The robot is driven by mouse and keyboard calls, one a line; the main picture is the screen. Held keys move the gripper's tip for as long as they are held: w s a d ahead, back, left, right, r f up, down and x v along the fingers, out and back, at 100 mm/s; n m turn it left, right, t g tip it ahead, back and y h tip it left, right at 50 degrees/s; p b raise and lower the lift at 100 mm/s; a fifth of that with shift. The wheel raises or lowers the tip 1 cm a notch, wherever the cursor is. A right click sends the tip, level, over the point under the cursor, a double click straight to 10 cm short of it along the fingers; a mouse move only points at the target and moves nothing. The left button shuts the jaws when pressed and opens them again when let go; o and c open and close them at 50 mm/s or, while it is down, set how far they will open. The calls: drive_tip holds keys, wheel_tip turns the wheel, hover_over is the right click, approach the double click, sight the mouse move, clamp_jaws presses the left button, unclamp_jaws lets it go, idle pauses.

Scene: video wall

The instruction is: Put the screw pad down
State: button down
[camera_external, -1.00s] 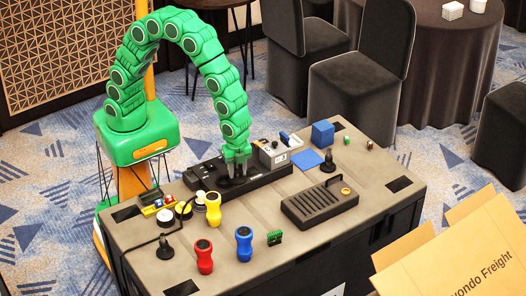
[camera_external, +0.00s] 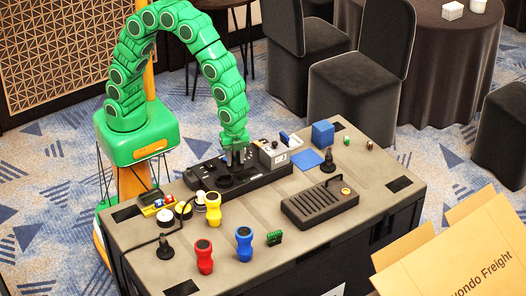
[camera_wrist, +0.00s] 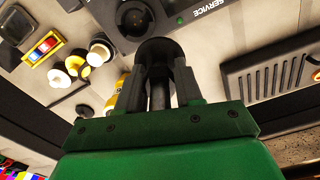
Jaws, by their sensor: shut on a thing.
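My gripper (camera_external: 236,157) is over the long black case on the workbench. In the wrist view its two dark fingers (camera_wrist: 158,92) are closed on the thin stem of a black piece with a round disc, which I take to be the screw pad (camera_wrist: 160,48). The disc lies beyond the fingertips, on the far side from my wrist. In the external view the held piece is mostly hidden by the fingers and blends with the dark case, so the gap below it is hard to judge.
The black case (camera_external: 203,172) lies under my gripper. Similar black stemmed pieces stand at front left (camera_external: 165,249) and back right (camera_external: 328,163). Red (camera_external: 204,257), blue (camera_external: 244,244) and yellow (camera_external: 213,209) handles stand in front. A vented box (camera_external: 320,205) is right. Bare bench lies between.

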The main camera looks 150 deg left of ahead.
drive_tip(key=w+a+r+m, duration=0.1)
drive_tip(key=w+a+r, duration=0.1)
drive_tip(key=w+a, duration=0.45)
drive_tip(key=m, duration=0.1)
hover_over(321, 197)
drive_tip(key=shift+s+d+f, duration=0.1)
drive_tip(key=shift+f, duration=1.65)
drive_tip(key=shift+s+d+f, duration=0.1)
drive_tip(key=shift+f, duration=1.6)
drive_tip(key=shift+f, duration=0.1)
drive_tip(key=shift+w+a+f, duration=0.15)
drive_tip(key=shift+w+f, duration=0.05)
drive_tip(key=shift+f, duration=1.6)
drive_tip(key=shift+f, duration=0.15)
drive_tip(key=c, duration=0.7)
unclamp_jaws()
drive_tip(key=shift+c, duration=0.2)
